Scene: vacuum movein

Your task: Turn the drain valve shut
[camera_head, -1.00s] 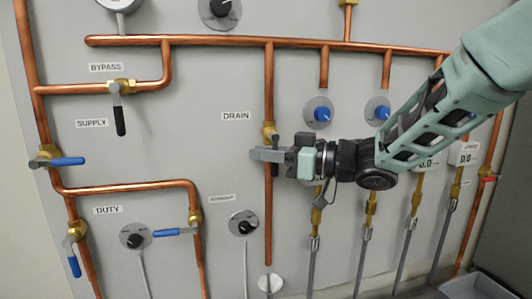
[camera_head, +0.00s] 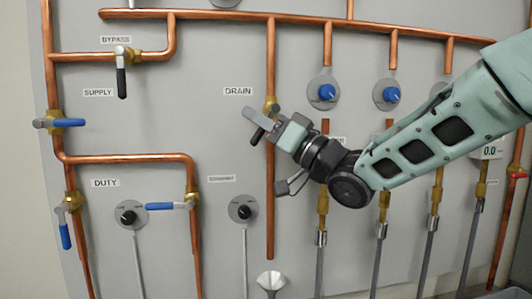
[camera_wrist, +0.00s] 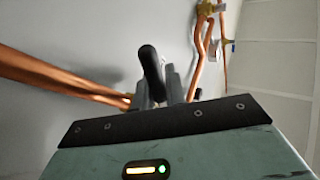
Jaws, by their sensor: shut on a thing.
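The drain valve (camera_head: 271,105) is a brass body on a vertical copper pipe, just below the DRAIN label. Its black-gripped lever (camera_head: 257,136) slants down and to the left. My gripper (camera_head: 262,122) is shut on the lever, with its fingers pointing up and left across the pipe. In the wrist view the lever's black end (camera_wrist: 151,66) sticks out past the two grey fingers. The fingers hide part of the lever and where it joins the valve.
Left on the panel are the bypass valve (camera_head: 121,75) with a black lever hanging down, and several blue-levered valves, one at far left (camera_head: 62,123). A dial (camera_head: 243,208) sits below left of my gripper. A funnel (camera_head: 269,282) stands under the drain pipe.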

